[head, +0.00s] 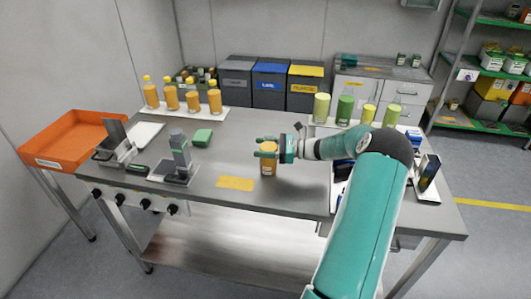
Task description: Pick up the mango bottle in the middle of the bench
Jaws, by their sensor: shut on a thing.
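The mango bottle (268,168) is an orange bottle with a pale label, upright near the middle of the bench (232,155). My gripper (267,154) reaches it from the right and is shut on its upper part, with the fingers across it. The fingers hide the bottle's top. I cannot tell whether its base touches the bench.
Several orange bottles (192,101) stand on a white tray at the back left. Green and yellow containers (345,110) stand at the back right. A grey device (180,157), a green block (202,137) and a yellow mat (236,184) are nearby. An orange tray (62,157) is far left.

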